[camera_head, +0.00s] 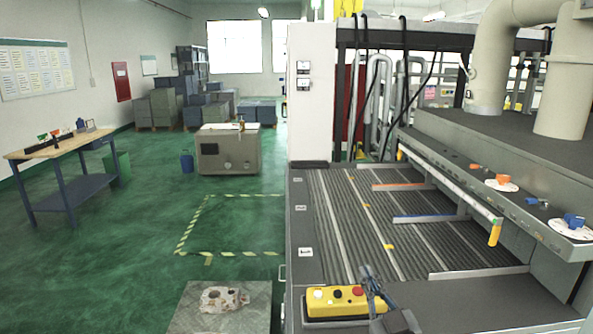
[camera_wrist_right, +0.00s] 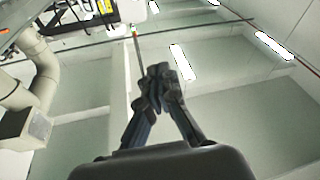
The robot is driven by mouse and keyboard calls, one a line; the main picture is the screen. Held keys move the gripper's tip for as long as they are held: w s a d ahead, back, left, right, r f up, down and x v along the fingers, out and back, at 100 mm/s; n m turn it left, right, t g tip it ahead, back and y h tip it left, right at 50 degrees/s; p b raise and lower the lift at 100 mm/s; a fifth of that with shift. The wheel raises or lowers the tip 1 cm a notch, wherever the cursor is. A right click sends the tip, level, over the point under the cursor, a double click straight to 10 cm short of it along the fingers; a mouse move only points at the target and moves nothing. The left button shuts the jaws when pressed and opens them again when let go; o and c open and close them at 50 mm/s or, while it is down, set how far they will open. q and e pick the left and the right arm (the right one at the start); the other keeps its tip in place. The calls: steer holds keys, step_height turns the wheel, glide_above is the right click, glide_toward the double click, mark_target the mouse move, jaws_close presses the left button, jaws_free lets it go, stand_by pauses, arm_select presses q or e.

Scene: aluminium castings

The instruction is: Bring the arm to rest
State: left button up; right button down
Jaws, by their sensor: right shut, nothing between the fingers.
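My right gripper (camera_head: 368,275) stands at the bottom of the head view, to the right of the yellow button box and in front of the ribbed machine table. Its fingers point up and away. In the right wrist view the gripper (camera_wrist_right: 160,75) is shut and empty, with the ceiling and its lamps behind it. My left gripper shows in neither view.
A yellow button box (camera_head: 335,302) sits on the machine's front edge beside my right gripper. The ribbed machine table (camera_head: 345,215) has metal dividers on it. A casting (camera_head: 222,299) lies on a plate (camera_head: 190,318) at lower left. Green floor (camera_head: 110,265) is open at left.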

steer(key=s+d+f+m+g+h, duration=0.3)
steer(key=s+d+f+g, duration=0.15)
steer(key=f, duration=0.35)
steer(key=s+d+f+m+g+h, duration=0.2)
steer(key=s+d+f+g+h, duration=0.15)
steer(key=s+f, duration=0.35)
steer(key=s+a+f+n+g+y, duration=0.1)
steer(key=s+f+g, duration=0.4)
steer(key=s, duration=0.5)
steer(key=s+a+f+n+g+y, duration=0.1)
steer(key=s+f+g, duration=0.3)
steer(key=s+f, duration=0.45)
steer(key=s+f+g+b, duration=0.1)
steer(key=s+f+b, duration=0.15)
steer(key=f, duration=1.25)
steer(key=s+f+b, duration=0.2)
steer(key=f+b, duration=0.1)
steer(key=f, duration=1.2)
steer(key=s+d+f+g+b, duration=0.1)
steer(key=s+d+f+b, duration=0.2)
steer(key=s+f, duration=1.3)
step_height(320, 180, down, 4)
steer(key=shift+r+b, duration=0.15)
steer(key=shift+b, duration=0.2)
